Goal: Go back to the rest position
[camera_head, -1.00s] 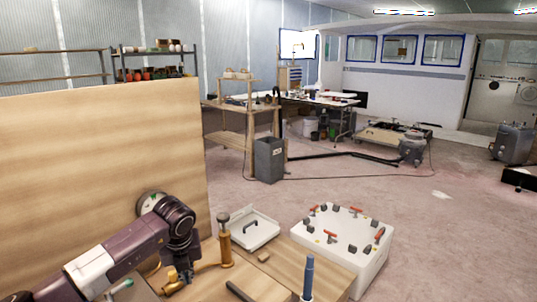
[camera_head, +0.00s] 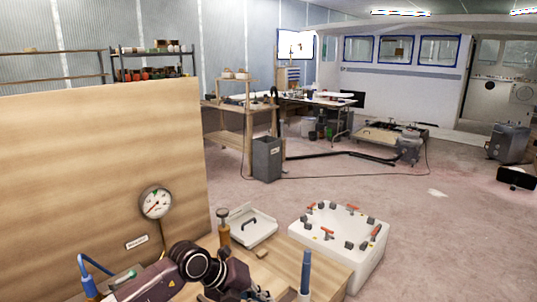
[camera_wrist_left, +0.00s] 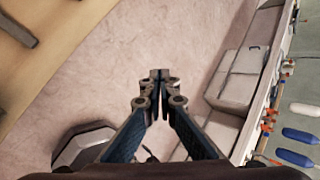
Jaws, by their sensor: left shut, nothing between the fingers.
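My left arm (camera_head: 152,283) comes in low from the left in the head view, over the workbench. Its far end is at the bottom edge, where the fingers cannot be made out. In the left wrist view my left gripper (camera_wrist_left: 159,76) is shut, its fingertips together with nothing between them. Pinkish floor (camera_wrist_left: 190,38) shows beyond the tips. My right gripper is not in view.
A wooden panel (camera_head: 80,170) with a round gauge (camera_head: 155,202) stands at the left. The bench (camera_head: 283,254) holds a wooden-handled tool (camera_head: 223,230), a white lid (camera_head: 252,226) and a blue-handled tool (camera_head: 306,270). A white box (camera_head: 325,252) with orange-handled clamps stands beside it. Open floor lies beyond.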

